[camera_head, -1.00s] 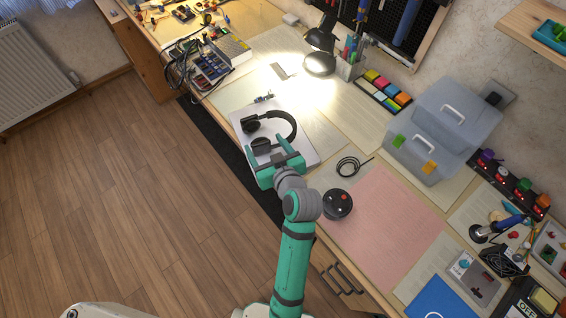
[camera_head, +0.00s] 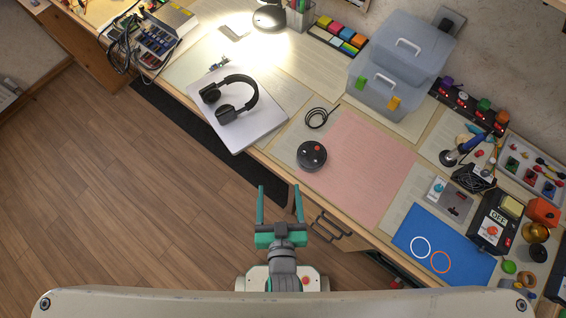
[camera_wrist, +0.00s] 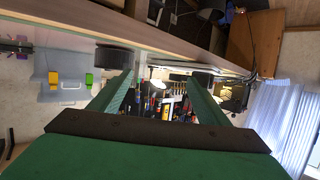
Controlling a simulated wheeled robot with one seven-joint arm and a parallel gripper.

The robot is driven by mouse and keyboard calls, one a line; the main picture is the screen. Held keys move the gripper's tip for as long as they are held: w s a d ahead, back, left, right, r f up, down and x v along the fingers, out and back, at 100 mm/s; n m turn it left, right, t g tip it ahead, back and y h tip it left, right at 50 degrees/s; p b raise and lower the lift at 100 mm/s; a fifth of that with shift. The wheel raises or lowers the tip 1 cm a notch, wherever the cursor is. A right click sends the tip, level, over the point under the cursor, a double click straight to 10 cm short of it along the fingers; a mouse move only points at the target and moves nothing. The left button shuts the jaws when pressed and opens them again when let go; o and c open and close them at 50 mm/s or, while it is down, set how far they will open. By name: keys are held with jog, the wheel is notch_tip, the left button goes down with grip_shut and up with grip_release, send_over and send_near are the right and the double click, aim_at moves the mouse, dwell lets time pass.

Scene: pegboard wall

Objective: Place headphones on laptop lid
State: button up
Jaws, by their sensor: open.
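Black over-ear headphones (camera_head: 241,84) lie on the closed silver laptop's lid (camera_head: 262,117) in the head view. The headband curves toward the back right and both ear cups rest on the lid. The laptop sits at the bench's front edge, left of the middle. My gripper (camera_head: 275,190) is open and empty, in front of the bench edge and well apart from the headphones. In the wrist view my gripper's two fingers (camera_wrist: 160,95) are spread, with nothing between them.
A black round puck with red marks (camera_head: 312,155) and a coiled black cable (camera_head: 320,117) lie right of the laptop. A pink mat (camera_head: 365,170) lies beyond them. Stacked clear boxes (camera_head: 385,90) stand at the back. The floor left of the bench is clear.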

jog(key=s+d+r+t, duration=0.1)
jog(key=s+r, duration=0.4)
jog(key=s, duration=0.4)
jog(key=shift+s+h, duration=0.3)
jog(key=shift+h, duration=0.1)
